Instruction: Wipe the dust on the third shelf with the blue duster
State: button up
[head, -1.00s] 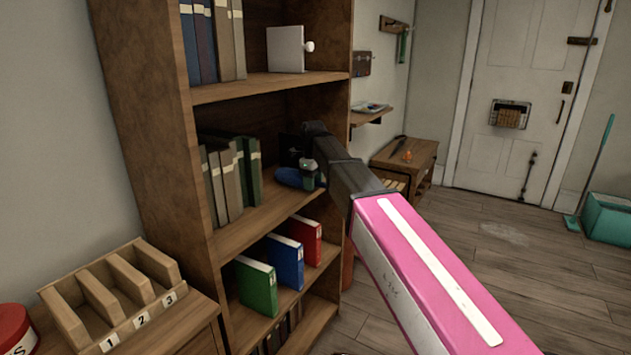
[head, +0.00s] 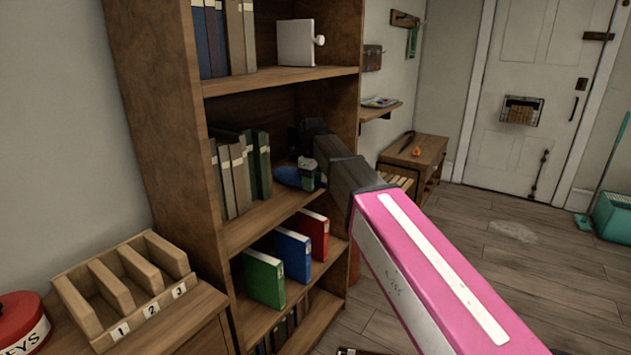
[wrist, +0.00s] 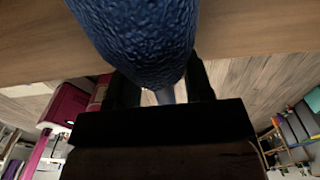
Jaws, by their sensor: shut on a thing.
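The blue duster (head: 286,177) is partly visible inside the bookcase, at the level of the shelf (head: 262,216) that holds grey and green binders. In the wrist view its textured blue head (wrist: 140,40) fills the top middle, over brown wood. My gripper (head: 309,168) is shut on the duster; in the wrist view the dark fingers (wrist: 163,88) stand either side of its narrow handle. I cannot tell whether the duster touches the shelf. No dust can be made out there; the arm and duster hide part of the shelf.
Grey and green binders (head: 240,172) stand left of the duster. The shelf above (head: 290,78) is close over my arm. Green, blue and red binders (head: 293,255) stand below. The bookcase's right side panel (head: 343,110) is near my arm. Open floor (head: 490,270) lies to the right.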

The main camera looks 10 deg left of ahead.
aim_at(304, 196)
jog(key=shift+s+a, duration=0.35)
jog(key=shift+s, duration=0.45)
jog(key=shift+s+a, duration=0.3)
jog(key=shift+s, duration=0.5)
jog(key=shift+s+a, duration=0.35)
jog(key=shift+s, duration=0.45)
jog(key=shift+w, duration=0.1)
jog(key=shift+w+d, duration=0.3)
jog(key=shift+w, duration=0.4)
jog(key=shift+w+d, duration=0.25)
jog(key=shift+w, duration=0.4)
jog(key=shift+w+d+f, duration=0.1)
jog(key=shift+w+d, duration=0.2)
jog(key=shift+w, duration=0.35)
jog(key=shift+w+d+f, duration=0.1)
jog(key=shift+w+d, duration=0.2)
jog(key=shift+w, duration=0.4)
jog(key=shift+w+d, duration=0.3)
jog(key=shift+w, duration=0.35)
jog(key=shift+c, duration=0.4)
jog(key=shift+w+d+r, duration=0.1)
jog(key=shift+w+d, duration=0.3)
jog(key=shift+w, duration=0.65)
jog(key=shift+w+d+r, duration=0.1)
jog(key=shift+w+d, duration=0.35)
jog(key=shift+w, duration=0.6)
jog(key=shift+w+d, duration=0.4)
jog(key=shift+w, duration=0.65)
jog(key=shift+r, duration=0.1)
